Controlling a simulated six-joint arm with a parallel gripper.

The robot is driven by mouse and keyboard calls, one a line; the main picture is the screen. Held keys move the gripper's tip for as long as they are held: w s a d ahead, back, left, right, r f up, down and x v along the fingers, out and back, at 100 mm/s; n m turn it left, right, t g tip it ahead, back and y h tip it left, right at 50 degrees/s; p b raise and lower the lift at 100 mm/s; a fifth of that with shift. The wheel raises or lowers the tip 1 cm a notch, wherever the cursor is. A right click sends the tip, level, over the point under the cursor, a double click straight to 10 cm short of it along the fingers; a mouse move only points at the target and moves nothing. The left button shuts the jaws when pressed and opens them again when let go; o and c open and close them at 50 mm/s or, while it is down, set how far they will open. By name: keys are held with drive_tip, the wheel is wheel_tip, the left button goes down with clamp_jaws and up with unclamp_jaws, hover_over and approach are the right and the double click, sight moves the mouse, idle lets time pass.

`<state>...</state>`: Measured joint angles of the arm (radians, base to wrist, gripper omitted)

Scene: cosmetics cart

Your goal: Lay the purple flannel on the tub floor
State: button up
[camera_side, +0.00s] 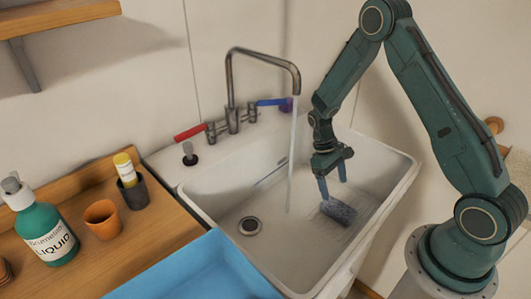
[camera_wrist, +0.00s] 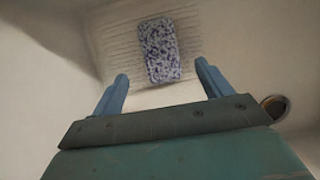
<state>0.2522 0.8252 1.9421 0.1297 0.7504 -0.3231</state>
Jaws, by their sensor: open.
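A steel tap (camera_side: 232,90) with red and blue handles runs a water stream (camera_side: 291,150) left of my gripper. The drain (camera_side: 250,226) is at left on the floor. A blue tray (camera_side: 190,272), green bottle (camera_side: 48,232) and orange cup (camera_side: 103,219) stand outside, left.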

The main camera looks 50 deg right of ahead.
drive_tip(key=shift+v, duration=1.3)
drive_tip(key=s+a+r+t, duration=0.2)
drive_tip(key=a+r, duration=0.1)
drive_tip(key=r, duration=0.7)
drive_tip(key=s+a+r+t, duration=0.1)
drive_tip(key=a+r+t, duration=0.2)
drive_tip(key=r, duration=0.7)
drive_tip(key=s+a+r+t, duration=0.2)
drive_tip(key=s+r, duration=0.3)
drive_tip(key=s, duration=0.2)
drive_tip(key=s+a+r+t, duration=0.3)
drive_tip(key=s+r, duration=0.1)
drive_tip(key=s, duration=0.3)
drive_tip(key=shift+a+r, duration=0.25)
drive_tip(key=shift+r, duration=0.15)
